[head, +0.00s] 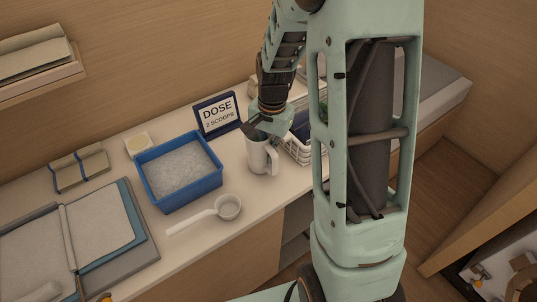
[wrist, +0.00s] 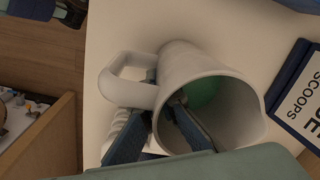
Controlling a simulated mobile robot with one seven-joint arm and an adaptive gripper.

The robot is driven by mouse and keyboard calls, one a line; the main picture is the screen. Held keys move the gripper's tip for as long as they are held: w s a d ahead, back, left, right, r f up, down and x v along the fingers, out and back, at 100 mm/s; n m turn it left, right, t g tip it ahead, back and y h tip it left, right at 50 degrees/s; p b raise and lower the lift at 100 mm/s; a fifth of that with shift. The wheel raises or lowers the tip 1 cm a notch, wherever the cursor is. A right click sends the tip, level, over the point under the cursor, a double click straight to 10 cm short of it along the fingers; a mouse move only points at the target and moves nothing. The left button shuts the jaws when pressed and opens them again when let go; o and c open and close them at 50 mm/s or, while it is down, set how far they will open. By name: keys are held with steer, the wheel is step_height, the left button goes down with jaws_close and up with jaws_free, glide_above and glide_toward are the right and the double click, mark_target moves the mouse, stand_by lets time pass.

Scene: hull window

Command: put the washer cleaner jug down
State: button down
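The washer cleaner jug (head: 260,157) is white, with a handle on its right side in the head view. It is upright or nearly so, at the counter's front part; I cannot tell whether its base touches the counter. In the wrist view I look into the open mouth of the jug (wrist: 223,86), with something green at the bottom. My gripper (head: 262,130) is at its rim from above. In the wrist view my gripper (wrist: 166,95) has one finger inside the jug and one outside near the handle, closed on the wall between them.
A blue tub (head: 149,186) of whitish powder and a white scoop (head: 228,207) lie left of the jug.

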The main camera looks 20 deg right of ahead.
steer(key=shift+f, duration=0.15)
steer(key=c, duration=2.2)
jaws_free()
steer(key=shift+o, duration=0.2)
step_height(320, 180, up, 12)
steer(key=shift+s+d+r, duration=0.15)
steer(key=shift+d+r, duration=0.05)
steer(key=shift+d, duration=0.1)
